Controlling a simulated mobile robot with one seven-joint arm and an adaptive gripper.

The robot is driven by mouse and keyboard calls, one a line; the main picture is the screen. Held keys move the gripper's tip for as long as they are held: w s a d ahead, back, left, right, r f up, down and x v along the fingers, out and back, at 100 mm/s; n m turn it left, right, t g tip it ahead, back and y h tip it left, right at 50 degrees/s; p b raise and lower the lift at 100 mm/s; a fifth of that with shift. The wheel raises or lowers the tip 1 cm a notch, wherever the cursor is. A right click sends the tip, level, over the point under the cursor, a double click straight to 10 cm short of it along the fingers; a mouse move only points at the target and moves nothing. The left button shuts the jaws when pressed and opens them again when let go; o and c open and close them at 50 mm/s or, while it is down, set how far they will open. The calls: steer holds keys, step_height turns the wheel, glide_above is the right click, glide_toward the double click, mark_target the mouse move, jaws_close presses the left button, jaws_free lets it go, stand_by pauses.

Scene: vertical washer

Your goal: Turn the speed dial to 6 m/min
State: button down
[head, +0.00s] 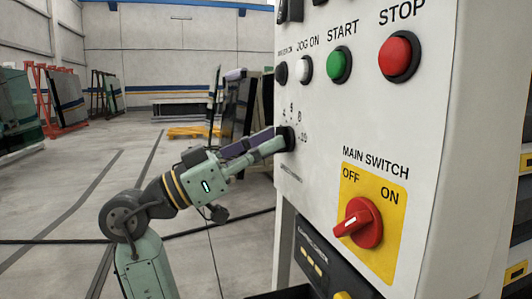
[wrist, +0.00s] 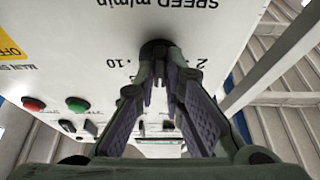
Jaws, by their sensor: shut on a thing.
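In the wrist view the panel is upside down, with "SPEED m/min", 10 and 2 around the dial (wrist: 157,46). There my gripper (wrist: 160,58) is shut on the dial. The fingers cover most of the knob, so I cannot tell where its pointer stands.
The green START button (head: 339,65), red STOP button (head: 400,56) and a white JOG ON button (head: 305,68) sit above the dial. The red main switch (head: 358,223) on its yellow plate is below right. The floor (head: 95,195) left of the panel is open.

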stand_by(0.3)
steer(key=c, duration=1.7)
jaws_free()
steer(key=v, duration=1.2)
